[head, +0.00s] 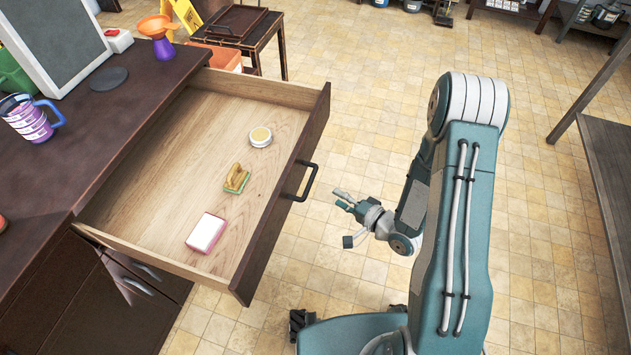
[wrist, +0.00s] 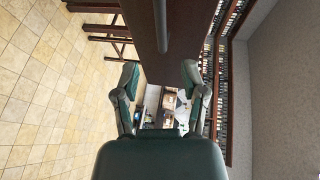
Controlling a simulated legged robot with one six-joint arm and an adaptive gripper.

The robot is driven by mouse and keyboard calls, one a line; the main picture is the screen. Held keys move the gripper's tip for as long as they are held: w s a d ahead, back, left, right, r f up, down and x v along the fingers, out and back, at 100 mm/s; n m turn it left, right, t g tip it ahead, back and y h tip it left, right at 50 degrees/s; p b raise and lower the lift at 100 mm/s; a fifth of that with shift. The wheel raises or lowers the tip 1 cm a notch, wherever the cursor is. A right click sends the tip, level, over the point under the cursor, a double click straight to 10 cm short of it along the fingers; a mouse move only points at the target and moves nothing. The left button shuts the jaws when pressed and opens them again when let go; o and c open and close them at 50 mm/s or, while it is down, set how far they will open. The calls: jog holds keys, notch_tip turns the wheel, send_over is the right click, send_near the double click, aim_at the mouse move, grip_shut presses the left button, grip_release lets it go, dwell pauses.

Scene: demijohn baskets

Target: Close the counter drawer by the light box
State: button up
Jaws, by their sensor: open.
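The counter drawer (head: 165,200) is pulled well out from the dark counter (head: 100,125) in the head view. Its dark front carries a black bar handle (head: 308,183). The light box (head: 58,40), a grey panel in a pale frame, stands on the counter at the upper left. My gripper (head: 341,198) is open and empty, a little to the right of the handle and apart from it. In the wrist view, the spread fingers of my gripper (wrist: 160,72) face the dark drawer front (wrist: 175,38), with the handle bar (wrist: 160,25) at the top middle.
The drawer holds a round tin (head: 260,136), a green-and-brown sponge item (head: 236,179) and a pink-edged white block (head: 206,233). A purple-striped mug (head: 30,118) and an orange funnel (head: 157,27) stand on the counter. A dark table (head: 612,160) is at right. Tiled floor between is clear.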

aim_at(310, 181)
jog(key=shift+x, duration=5.25)
jog(key=shift+s+a+f, duration=0.1)
jog(key=shift+s, duration=0.05)
grip_shut()
